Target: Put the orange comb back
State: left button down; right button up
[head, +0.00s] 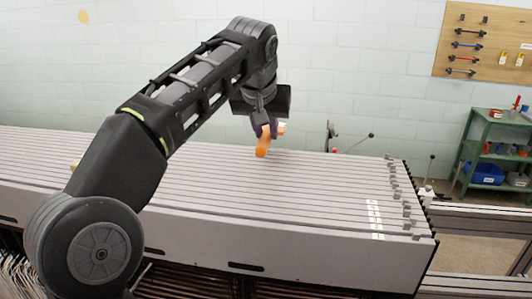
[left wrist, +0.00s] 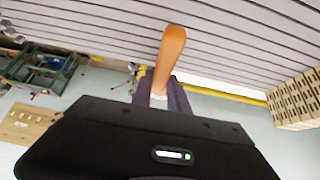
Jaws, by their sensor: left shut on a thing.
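The orange comb (head: 262,147) is held in my left gripper (head: 265,128), near the far edge of a ribbed grey slatted surface (head: 300,190). The left gripper is shut on it, and the comb hangs downward from the jaws. In the left wrist view the comb (left wrist: 171,55) shows as a smooth orange piece projecting from between the dark fingers (left wrist: 162,92), with the slats behind it. Whether it touches the slats I cannot tell. Its far end by the jaws is partly hidden. My right gripper is in neither view.
Metal clips (head: 406,210) line the right end of the slats. A green shelf (head: 495,150) with blue bins is at the right, and a wooden tool board (head: 485,45) hangs on the wall.

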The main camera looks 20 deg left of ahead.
aim_at(266, 160)
pick_arm(q)
jog(key=shift+f, duration=0.1)
notch_tip(266, 160, down, 4)
jog(key=shift+f, duration=0.1)
dwell(0.4)
